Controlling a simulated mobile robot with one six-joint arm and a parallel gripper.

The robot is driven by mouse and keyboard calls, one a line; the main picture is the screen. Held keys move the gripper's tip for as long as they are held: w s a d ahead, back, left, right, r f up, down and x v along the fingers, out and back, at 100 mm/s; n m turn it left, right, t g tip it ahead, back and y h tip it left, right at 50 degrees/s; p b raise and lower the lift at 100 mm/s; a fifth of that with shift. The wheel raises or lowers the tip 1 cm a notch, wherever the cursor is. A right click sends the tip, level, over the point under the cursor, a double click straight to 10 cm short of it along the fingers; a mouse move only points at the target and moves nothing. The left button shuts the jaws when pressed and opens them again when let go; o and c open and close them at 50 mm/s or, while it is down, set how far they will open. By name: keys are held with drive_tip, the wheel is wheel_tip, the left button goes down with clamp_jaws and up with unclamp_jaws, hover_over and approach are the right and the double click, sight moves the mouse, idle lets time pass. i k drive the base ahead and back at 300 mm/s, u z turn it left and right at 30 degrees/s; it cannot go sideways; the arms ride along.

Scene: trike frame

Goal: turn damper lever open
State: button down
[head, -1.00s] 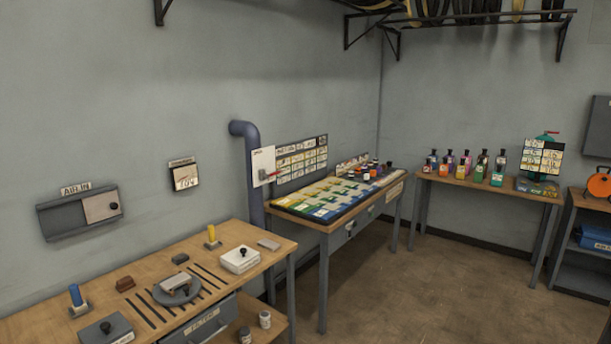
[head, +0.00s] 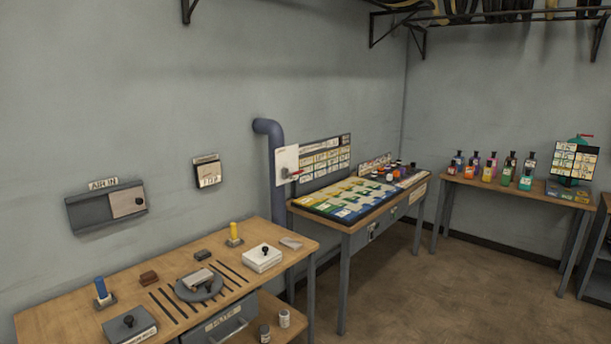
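The damper lever (head: 296,173) is a small red-tipped handle on a white plate (head: 286,160). The plate sits on the blue-grey vertical pipe (head: 278,200) between the two tables along the left wall. The lever looks close to level, its red end pointing right; its exact angle is too small to tell. My gripper is not in view.
A wooden workbench (head: 60,322) with slots, small blocks and boxes stands in the front left. A table with a coloured board (head: 362,198) stands right of the pipe. A bottle table (head: 480,184) is at the back. Brown floor (head: 450,300) is open at right.

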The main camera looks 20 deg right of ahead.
sight(290, 174)
drive_tip(key=u, duration=0.1)
drive_tip(key=i, duration=1.05)
drive_tip(key=z, duration=0.45)
drive_tip(key=i, duration=0.95)
drive_tip(key=z, duration=0.05)
drive_tip(key=k, duration=0.9)
drive_tip(key=z, duration=0.05)
